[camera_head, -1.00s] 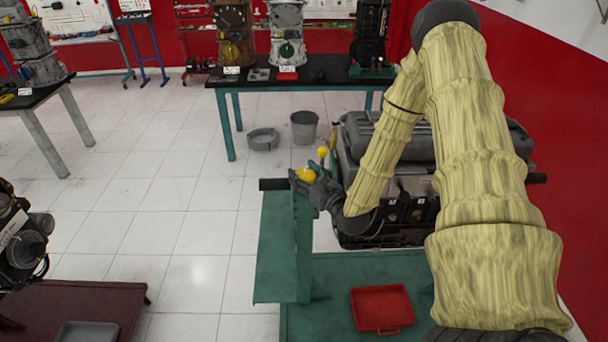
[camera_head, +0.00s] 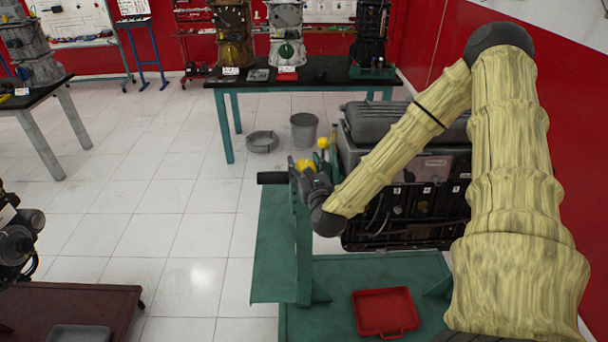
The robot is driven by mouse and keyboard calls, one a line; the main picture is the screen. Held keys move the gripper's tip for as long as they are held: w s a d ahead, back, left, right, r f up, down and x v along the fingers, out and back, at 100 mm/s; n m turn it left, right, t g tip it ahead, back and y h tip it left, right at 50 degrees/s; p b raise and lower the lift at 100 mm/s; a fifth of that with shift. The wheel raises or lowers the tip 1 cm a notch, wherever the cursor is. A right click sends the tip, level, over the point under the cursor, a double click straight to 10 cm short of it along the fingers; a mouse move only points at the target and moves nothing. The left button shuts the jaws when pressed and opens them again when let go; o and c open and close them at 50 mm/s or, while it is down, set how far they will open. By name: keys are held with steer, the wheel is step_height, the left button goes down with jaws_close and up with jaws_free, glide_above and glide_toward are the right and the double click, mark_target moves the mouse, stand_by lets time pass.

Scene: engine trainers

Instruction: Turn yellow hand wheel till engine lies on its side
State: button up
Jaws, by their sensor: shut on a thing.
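The yellow hand wheel (camera_head: 305,165) shows only in part, at the top of the green stand post (camera_head: 302,260). My gripper (camera_head: 304,178) is at the wheel and shut on it; its fingertips are mostly hidden behind the gripper body. A yellow knob (camera_head: 323,143) on a stem rises just behind the wheel. The engine (camera_head: 415,200) hangs on the green stand to the right of the post, partly hidden by my arm. Its long grey ribbed cover faces up and its dark side faces me.
A red tray (camera_head: 385,312) lies on the green stand base (camera_head: 350,268). A black-topped table (camera_head: 300,78) with several engine parts stands behind. A grey bucket (camera_head: 304,128) and a round pan (camera_head: 262,141) are on the floor.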

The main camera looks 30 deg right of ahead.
steer(key=shift+f+m+g+h+b, duration=0.15)
steer(key=shift+m+g+h+b, duration=0.6)
steer(key=shift+b, duration=1.05)
steer(key=shift+f+m+g+h+b, duration=0.1)
steer(key=shift+m+g+h+b, duration=0.25)
steer(key=shift+m+h+b, duration=0.9)
steer(key=g+h+b, duration=0.1)
steer(key=b, duration=0.1)
steer(key=m+h+b, duration=0.1)
steer(key=b, duration=0.2)
steer(key=shift+d+r+g+h, duration=0.2)
steer(key=shift+g+h, duration=0.1)
steer(key=shift+g, duration=0.1)
steer(key=shift+m+g+h+b, duration=0.8)
steer(key=shift+g+h+b, duration=0.1)
steer(key=shift+b, duration=0.75)
steer(key=b, duration=0.4)
steer(key=m+g+h+b, duration=0.1)
steer(key=b, duration=0.4)
steer(key=shift+f+g, duration=0.2)
steer(key=shift+g, duration=0.1)
